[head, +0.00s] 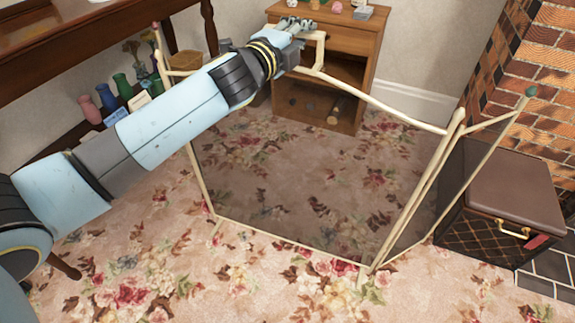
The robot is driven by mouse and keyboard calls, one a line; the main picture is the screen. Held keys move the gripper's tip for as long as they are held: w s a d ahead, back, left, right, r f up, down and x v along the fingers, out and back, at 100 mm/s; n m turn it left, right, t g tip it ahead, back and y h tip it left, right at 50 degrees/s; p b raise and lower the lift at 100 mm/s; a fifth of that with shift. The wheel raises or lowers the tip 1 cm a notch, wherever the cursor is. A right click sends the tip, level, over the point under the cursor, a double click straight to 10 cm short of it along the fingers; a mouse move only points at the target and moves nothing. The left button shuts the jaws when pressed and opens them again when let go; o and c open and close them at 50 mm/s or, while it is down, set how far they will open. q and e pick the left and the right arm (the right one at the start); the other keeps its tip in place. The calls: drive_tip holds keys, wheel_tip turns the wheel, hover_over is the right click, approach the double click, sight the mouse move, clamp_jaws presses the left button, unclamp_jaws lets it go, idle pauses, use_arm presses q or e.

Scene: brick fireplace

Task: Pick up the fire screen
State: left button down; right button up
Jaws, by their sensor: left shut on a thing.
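The fire screen (441,172) has a thin cream frame with dark see-through mesh (300,185) and a folded side panel at each end. It stands in the middle of the head view over the flowered carpet. A raised handle is at the middle of its top rail. My left gripper (300,30) reaches in from the left and is shut on the fire screen at this handle. The fingers partly cover the grip. I cannot tell whether the screen's feet touch the carpet. My right gripper is not in view.
A wooden cabinet (355,50) with small items on top stands behind the screen. A dark box with a brown lid (505,180) sits at the right, beside the brick fireplace (545,65). Colourful vases (107,97) stand on a low shelf at left. Carpet in front (190,285) is clear.

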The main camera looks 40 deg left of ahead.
use_arm(q)
drive_tip(key=shift+r, duration=0.15)
drive_tip(key=shift+r, duration=0.1)
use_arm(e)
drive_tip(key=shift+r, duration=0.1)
